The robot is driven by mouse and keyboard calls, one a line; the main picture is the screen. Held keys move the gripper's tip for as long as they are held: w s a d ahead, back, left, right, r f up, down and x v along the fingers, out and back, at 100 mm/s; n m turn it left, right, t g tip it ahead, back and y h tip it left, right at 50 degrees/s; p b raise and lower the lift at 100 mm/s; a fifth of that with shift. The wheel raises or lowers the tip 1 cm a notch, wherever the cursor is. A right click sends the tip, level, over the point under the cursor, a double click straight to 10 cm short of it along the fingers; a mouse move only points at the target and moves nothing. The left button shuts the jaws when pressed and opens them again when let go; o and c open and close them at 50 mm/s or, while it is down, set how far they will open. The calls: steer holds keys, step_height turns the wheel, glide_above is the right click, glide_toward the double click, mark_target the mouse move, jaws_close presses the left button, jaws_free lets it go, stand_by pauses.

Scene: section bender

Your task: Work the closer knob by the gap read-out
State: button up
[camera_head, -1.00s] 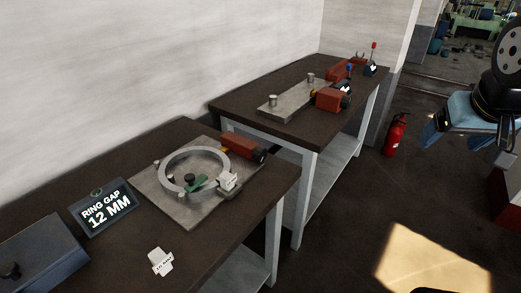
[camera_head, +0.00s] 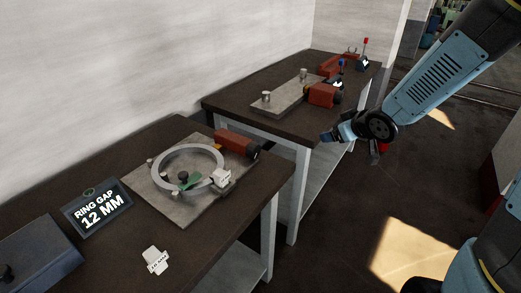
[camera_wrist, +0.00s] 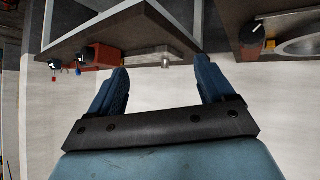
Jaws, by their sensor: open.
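The gap read-out (camera_head: 101,208) stands on the near bench and shows "RING GAP 12 MM". A red closer body (camera_head: 232,141) with a black knob (camera_head: 254,152) stands behind the ring. The knob also shows upside down in the wrist view (camera_wrist: 257,37). My gripper (camera_head: 353,146) is open and empty, right of the knob and well apart from it, by the far bench's corner.
The far bench (camera_head: 230,106) carries a plate with pegs, a red unit (camera_head: 322,95) and small levers. A white tag (camera_head: 156,260) lies at the near bench's front. A dark box (camera_head: 38,255) stands at left.

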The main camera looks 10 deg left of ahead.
steer(key=s+a+f+n+g+y, duration=0.1)
steer(key=a+f+n+y, duration=0.1)
steer(key=a+f+y, duration=0.4)
steer(key=g+y, duration=0.1)
steer(key=g, duration=0.1)
glide_toward(257, 150)
steer(key=shift+n, duration=0.4)
steer(key=x, duration=0.9)
steer(key=shift+c, duration=0.5)
steer(key=shift+d, duration=0.1)
steer(key=c, duration=1)
steer(key=shift+o, duration=0.2)
steer(key=shift+w, duration=0.1)
